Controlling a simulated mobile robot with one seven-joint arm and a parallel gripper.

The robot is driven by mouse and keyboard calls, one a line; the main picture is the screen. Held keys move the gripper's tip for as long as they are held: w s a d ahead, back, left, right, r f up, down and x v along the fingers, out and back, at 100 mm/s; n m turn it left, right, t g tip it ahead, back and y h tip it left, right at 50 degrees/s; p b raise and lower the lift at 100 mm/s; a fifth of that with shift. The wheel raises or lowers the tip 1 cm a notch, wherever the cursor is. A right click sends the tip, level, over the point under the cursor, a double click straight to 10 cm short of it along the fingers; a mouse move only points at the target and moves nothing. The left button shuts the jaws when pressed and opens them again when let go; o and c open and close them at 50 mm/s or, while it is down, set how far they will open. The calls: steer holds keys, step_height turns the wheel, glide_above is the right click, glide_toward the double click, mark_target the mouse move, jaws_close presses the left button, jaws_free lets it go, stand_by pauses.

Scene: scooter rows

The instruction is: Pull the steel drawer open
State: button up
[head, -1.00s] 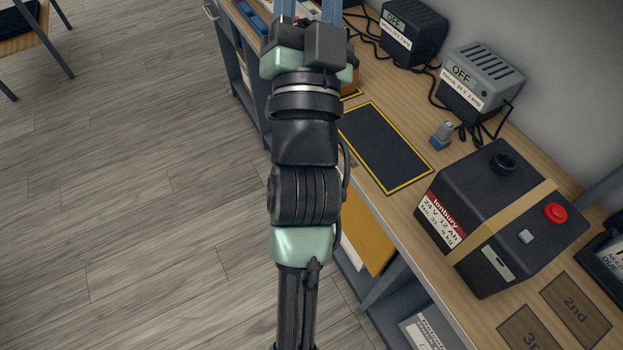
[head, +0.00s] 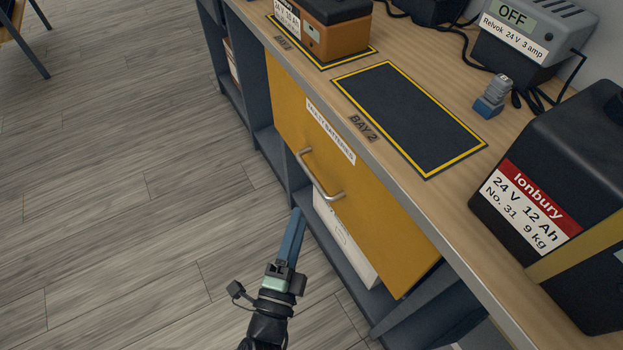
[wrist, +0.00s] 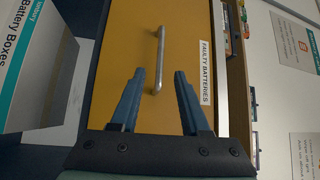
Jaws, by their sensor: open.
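The drawer has a yellow-orange front (head: 378,222) under the bench top, labelled FAULTY BATTERIES, and looks shut. Its steel bar handle (head: 321,181) stands out from the front, near the middle. My gripper (head: 297,212) is below and in front of the handle in the head view, apart from it, with blue fingers pointing toward the drawer. In the wrist view my gripper (wrist: 158,73) is open and empty. The handle (wrist: 160,45) appears there upright, in line with the gap between the fingertips, against the yellow front (wrist: 120,50).
On the bench top (head: 440,200) are a black battery (head: 560,170), an orange-brown battery (head: 335,38) and a charger (head: 530,45). The floor (head: 120,180) at left is clear.

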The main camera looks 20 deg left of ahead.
mark_target(311, 175)
steer(key=w, duration=0.3)
steer(key=w+a+r+b, duration=0.1)
steer(key=w, duration=0.3)
steer(key=w+b, duration=0.1)
steer(key=w, duration=0.2)
steer(key=shift+w+a+r, duration=0.25)
steer(key=shift+w+r, duration=0.05)
steer(key=shift+w, duration=0.1)
jaws_close()
stand_by(0.8)
